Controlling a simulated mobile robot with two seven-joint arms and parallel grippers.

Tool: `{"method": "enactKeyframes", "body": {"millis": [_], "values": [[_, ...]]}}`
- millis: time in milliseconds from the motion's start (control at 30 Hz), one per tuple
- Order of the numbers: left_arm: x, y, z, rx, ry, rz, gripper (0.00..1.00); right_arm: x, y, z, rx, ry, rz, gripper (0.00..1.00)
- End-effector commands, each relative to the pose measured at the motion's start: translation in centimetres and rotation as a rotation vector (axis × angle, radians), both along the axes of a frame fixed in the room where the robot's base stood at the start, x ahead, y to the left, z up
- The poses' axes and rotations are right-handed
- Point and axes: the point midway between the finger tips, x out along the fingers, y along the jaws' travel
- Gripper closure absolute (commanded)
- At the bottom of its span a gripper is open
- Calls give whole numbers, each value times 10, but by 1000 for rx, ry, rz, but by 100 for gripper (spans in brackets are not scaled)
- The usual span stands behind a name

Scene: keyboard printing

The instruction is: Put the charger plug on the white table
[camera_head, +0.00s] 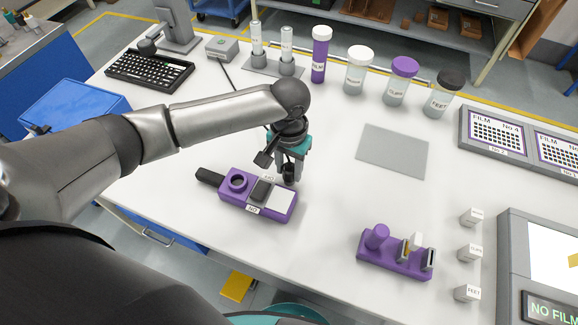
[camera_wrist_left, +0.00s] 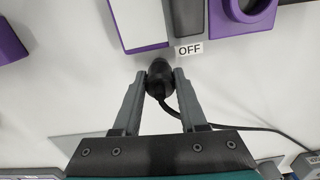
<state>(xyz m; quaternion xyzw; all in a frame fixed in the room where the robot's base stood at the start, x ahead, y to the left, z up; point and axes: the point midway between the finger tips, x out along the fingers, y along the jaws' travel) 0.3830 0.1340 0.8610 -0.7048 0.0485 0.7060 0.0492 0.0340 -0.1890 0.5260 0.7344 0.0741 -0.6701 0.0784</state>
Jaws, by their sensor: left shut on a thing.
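The charger plug (camera_wrist_left: 159,78) is a small black rounded piece with a black cable (camera_wrist_left: 238,128) trailing to the right in the left wrist view. My left gripper (camera_wrist_left: 159,88) is shut on it, one finger on each side. In the head view, my left gripper (camera_head: 289,170) is low over the white table (camera_head: 335,235), behind the purple switch box (camera_head: 283,200), with the dark plug (camera_head: 288,173) at its fingertips. I cannot tell whether the plug touches the tabletop. My right gripper is not in view.
A purple holder (camera_head: 395,262) with small upright pieces and several small white labelled blocks stand at the right. A grey plate (camera_head: 393,150) lies behind. Labelled bottles (camera_head: 359,70) line the back; a keyboard (camera_head: 150,76) is back left. The table between box and holder is clear.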

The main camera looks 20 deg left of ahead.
Motion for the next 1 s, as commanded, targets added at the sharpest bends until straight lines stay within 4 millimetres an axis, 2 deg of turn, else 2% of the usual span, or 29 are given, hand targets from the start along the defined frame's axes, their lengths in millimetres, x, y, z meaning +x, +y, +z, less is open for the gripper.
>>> {"method": "enactKeyframes", "body": {"millis": [33, 67, 300, 633, 767, 1000], "values": [[0, 0, -2, -1, 1, 0, 100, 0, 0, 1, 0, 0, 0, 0], [0, 0, -1, -1, 0, 0, 55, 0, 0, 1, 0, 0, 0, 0], [0, 0, -1, -1, 1, 0, 28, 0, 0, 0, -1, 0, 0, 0], [0, 0, 3, 1, -1, 0, 28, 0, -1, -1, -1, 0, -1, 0], [0, 0, 23, -1, -1, 0, 28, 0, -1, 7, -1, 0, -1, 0], [1, -1, 77, -2, -3, 0, 28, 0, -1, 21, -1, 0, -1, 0]]}}
